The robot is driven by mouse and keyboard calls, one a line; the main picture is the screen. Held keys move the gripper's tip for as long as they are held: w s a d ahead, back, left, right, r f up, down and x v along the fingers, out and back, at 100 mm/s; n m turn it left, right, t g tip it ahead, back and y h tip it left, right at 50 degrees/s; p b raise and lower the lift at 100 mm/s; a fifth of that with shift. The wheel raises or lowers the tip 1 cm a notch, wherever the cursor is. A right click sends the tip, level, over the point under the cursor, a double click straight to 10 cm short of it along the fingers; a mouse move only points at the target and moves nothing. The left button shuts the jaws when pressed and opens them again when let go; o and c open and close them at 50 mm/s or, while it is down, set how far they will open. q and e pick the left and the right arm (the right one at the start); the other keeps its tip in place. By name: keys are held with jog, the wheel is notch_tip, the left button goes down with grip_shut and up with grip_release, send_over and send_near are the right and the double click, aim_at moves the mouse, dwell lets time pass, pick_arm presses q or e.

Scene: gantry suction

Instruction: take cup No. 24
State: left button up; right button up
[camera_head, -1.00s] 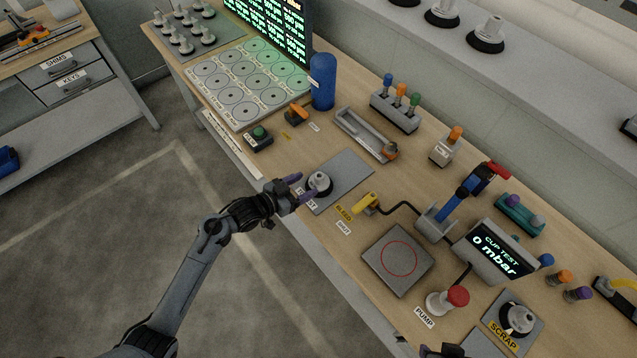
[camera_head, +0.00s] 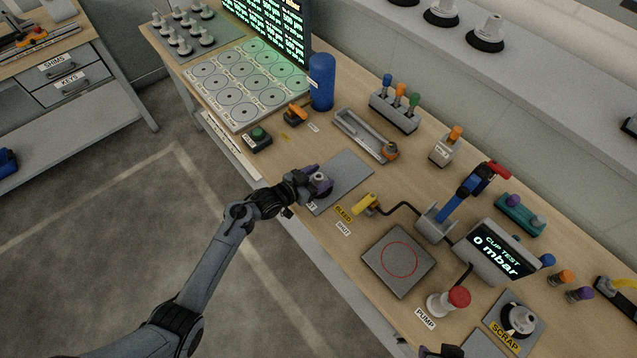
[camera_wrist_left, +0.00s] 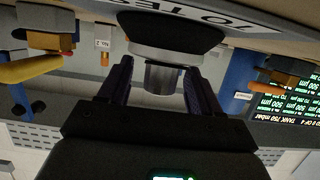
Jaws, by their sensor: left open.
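A suction cup (camera_head: 319,177) with a metal stem stands on the grey TO TEST plate (camera_head: 350,175) at the bench's near edge. My left gripper (camera_head: 317,185) is at this cup, its purple fingers around the stem. In the left wrist view, the stem and black rubber skirt of the cup (camera_wrist_left: 178,38) show between and beyond the two open fingers (camera_wrist_left: 158,75). I cannot see a clear grip, and no number on this cup is readable. A dark piece with purple at the bottom edge (camera_head: 440,350) may be my right gripper; its jaws do not show.
Several cups stand on a rack (camera_head: 205,42) at the back left, near a board of marked circles (camera_head: 240,90). A yellow bleed lever (camera_head: 366,203), a test pad (camera_head: 382,278), a red pump knob (camera_head: 458,297) and a SCRAP plate with a cup (camera_head: 518,318) lie to the right.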

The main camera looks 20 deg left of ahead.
pick_arm(q)
jog(key=c, duration=1.1)
jog(key=shift+r, duration=0.1)
